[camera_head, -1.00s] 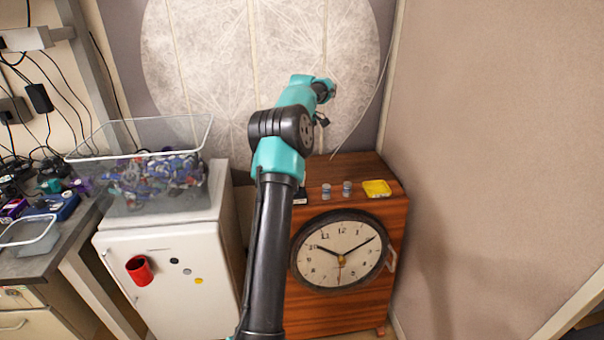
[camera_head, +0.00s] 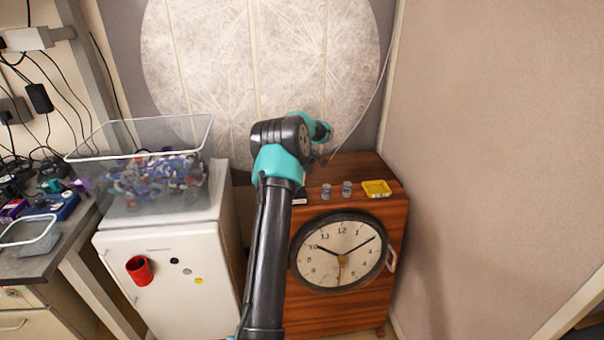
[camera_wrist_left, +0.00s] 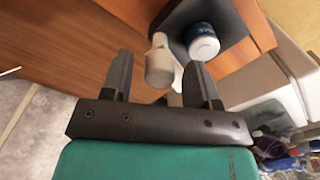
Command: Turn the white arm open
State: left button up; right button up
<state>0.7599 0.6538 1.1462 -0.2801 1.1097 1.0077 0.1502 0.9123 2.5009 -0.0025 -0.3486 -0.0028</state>
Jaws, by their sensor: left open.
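A white arm-like piece (camera_wrist_left: 160,66) shows in the left wrist view, beyond and partly between the fingers of my left gripper (camera_wrist_left: 158,60). The gripper is open, with one dark finger on each side of the piece in the picture. I cannot tell whether either finger touches it. In the head view my left gripper (camera_head: 321,160) is small and dark, just above the back of the wooden cabinet top (camera_head: 360,168). The white piece cannot be made out there.
Two small cans (camera_head: 336,190) and a yellow tray (camera_head: 377,188) stand on the cabinet top. One can (camera_wrist_left: 202,42) stands on a dark pad in the wrist view. A clock (camera_head: 340,252) is on the cabinet front. A white fridge (camera_head: 170,285) bears a clear bin (camera_head: 140,140).

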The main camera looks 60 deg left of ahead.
pick_arm(q)
jog(key=shift+f, duration=0.1)
jog(key=shift+c, duration=0.3)
jog(key=c, duration=0.9)
jog(key=shift+o, duration=0.2)
jog(key=shift+m, duration=0.4)
jog(key=m, duration=0.3)
jog(key=shift+m, duration=2)
jog(key=o, duration=0.9)
